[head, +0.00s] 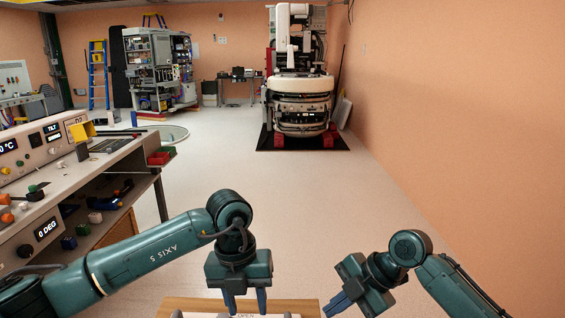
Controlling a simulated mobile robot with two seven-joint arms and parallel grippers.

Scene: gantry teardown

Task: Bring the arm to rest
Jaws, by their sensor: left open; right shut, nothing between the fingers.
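My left gripper (246,303) comes in from the left on a teal arm marked "AXIS 5". It points down with its two blue fingers apart and nothing between them. My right gripper (334,308) is at the lower right, tilted down to the left. Its blue fingers are together and empty, just right of the wooden surface.
A control console (60,165) with knobs and displays stands at the left. A large white machine (298,95) stands on a black mat (262,140) at the back. An open cabinet (155,65) and a blue ladder (98,75) are back left. The middle floor is clear; an orange wall (450,110) bounds the right.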

